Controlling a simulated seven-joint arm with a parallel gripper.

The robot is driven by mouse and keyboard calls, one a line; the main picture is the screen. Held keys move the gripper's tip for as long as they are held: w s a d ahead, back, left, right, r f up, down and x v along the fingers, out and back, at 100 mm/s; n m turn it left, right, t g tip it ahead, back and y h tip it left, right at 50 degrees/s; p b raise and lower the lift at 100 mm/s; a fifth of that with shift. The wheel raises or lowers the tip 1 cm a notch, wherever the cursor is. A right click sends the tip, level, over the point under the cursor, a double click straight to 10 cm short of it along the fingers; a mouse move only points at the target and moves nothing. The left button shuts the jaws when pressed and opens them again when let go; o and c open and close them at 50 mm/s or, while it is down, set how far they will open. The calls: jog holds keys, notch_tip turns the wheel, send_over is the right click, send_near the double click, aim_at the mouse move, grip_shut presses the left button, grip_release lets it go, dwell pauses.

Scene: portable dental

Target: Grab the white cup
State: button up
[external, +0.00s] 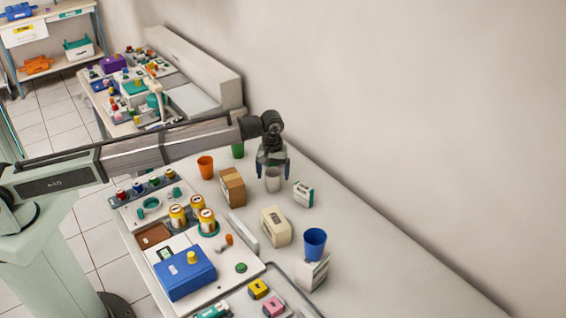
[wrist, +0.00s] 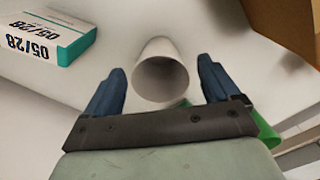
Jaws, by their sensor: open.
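The white cup (external: 273,179) stands upright on the table near the wall. In the wrist view the white cup (wrist: 160,72) is in front of my gripper, centred between the fingers, with its dark opening facing the camera. My gripper (external: 272,172) is open above the cup, pointing down. In the wrist view my gripper (wrist: 160,85) has one blue finger on each side of the cup, with gaps visible on both sides. I cannot tell how far down the fingers reach beside the cup.
A white-and-teal box (external: 303,193) is right of the cup, and a brown box (external: 232,187) is left of it. A green cup (external: 238,150) and an orange cup (external: 205,166) stand further left. A blue cup (external: 315,243) sits on a white box nearer the front. The wall runs close behind.

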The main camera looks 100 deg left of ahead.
jog(key=shift+f, duration=0.35)
jog(key=shift+c, duration=0.5)
jog(key=c, duration=1)
jog(key=shift+o, duration=0.2)
